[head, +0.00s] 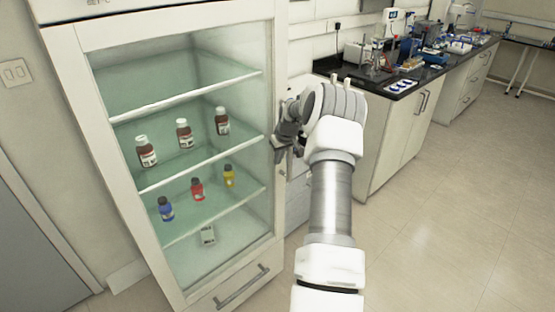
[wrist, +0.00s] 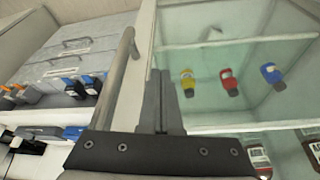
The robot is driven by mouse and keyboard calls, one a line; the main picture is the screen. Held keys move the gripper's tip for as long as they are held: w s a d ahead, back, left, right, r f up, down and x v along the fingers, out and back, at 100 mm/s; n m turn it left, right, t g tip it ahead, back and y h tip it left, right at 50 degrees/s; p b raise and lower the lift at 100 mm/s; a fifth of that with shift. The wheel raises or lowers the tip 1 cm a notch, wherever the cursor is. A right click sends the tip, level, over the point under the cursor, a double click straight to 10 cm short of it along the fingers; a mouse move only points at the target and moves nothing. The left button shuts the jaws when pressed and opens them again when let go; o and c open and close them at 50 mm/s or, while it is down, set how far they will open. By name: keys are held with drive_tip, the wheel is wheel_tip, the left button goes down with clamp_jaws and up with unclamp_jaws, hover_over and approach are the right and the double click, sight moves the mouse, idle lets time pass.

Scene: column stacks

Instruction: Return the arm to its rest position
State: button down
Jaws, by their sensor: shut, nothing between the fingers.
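My arm reaches forward from the bottom of the head view. My gripper (head: 283,140) is at the right edge of the tall white glass-fronted cabinet (head: 100,160). In the wrist view my gripper's fingers (wrist: 161,98) are together, with nothing between them. A vertical metal bar handle (wrist: 120,75) shows just left of the fingers, apart from them in the picture. I cannot tell whether my gripper touches the cabinet.
The cabinet holds brown bottles (head: 183,133) above and blue, red (head: 197,188) and yellow bottles below. A dark-topped lab bench (head: 430,85) with equipment stands at the right. The floor (head: 450,220) in front of the bench is clear.

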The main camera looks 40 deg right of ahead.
drive_tip(key=v, duration=0.9)
drive_tip(key=shift+d, duration=0.45)
drive_tip(key=shift+r, duration=0.1)
drive_tip(key=s+a+r+n, duration=0.1)
drive_tip(key=s+a+r, duration=0.1)
drive_tip(key=a+r, duration=0.5)
drive_tip(key=s+a+r+n, duration=0.1)
drive_tip(key=s+a+r, duration=0.1)
drive_tip(key=a, duration=0.9)
drive_tip(key=s+a+r+n, duration=0.1)
drive_tip(key=s+a+r, duration=0.1)
drive_tip(key=a+r, duration=0.5)
drive_tip(key=s+a, duration=0.8)
drive_tip(key=s, duration=0.3)
drive_tip(key=s+a+t, duration=0.1)
drive_tip(key=s+a, duration=0.7)
drive_tip(key=s, duration=0.4)
drive_tip(key=shift+s+m+y, duration=0.2)
drive_tip(key=shift+m+y, duration=0.1)
drive_tip(key=shift+y, duration=0.1)
